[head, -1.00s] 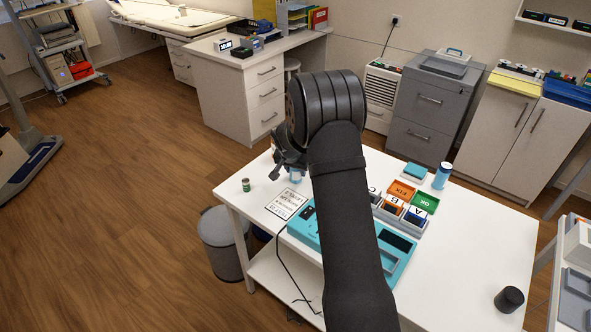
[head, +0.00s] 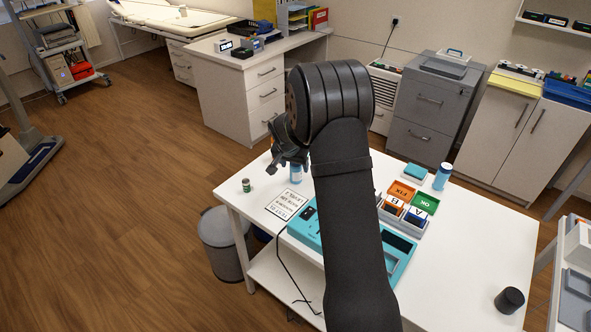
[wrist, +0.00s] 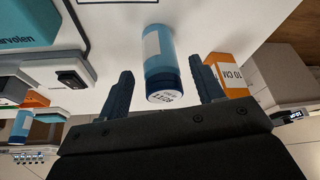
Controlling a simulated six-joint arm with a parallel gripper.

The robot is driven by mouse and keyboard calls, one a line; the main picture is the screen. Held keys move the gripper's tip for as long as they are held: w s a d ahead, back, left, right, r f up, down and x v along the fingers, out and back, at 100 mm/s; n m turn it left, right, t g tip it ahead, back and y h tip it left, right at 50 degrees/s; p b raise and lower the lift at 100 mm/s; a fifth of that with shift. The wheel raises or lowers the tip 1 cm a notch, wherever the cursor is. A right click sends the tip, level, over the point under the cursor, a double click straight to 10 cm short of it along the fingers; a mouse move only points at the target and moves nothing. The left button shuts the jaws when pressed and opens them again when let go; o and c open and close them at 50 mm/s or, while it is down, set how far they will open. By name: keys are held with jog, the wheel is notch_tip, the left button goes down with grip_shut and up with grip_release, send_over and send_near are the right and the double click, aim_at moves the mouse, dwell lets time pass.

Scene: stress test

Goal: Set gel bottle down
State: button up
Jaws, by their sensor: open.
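A blue bottle with a white label (head: 296,173), the likely gel bottle, stands upright on the white table near its back left edge. In the wrist view the bottle (wrist: 160,60) shows between and beyond my two dark fingers, with clear gaps on both sides. My gripper (head: 283,155) is open, just above and left of the bottle in the head view. The arm hides part of the table around it. A second blue bottle (head: 442,177) stands at the back of the table, right of my arm.
A small green jar (head: 246,185) and a printed sheet (head: 287,204) lie left of my arm. A teal device (head: 303,231), coloured bins (head: 423,203) and a black cylinder (head: 509,300) also occupy the table. An orange box (wrist: 229,70) shows near the right finger.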

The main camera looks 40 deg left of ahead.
jog(key=v, duration=0.8)
jog(key=x, duration=1.2)
jog(key=shift+f, duration=0.1)
jog(key=shift+r, duration=1.5)
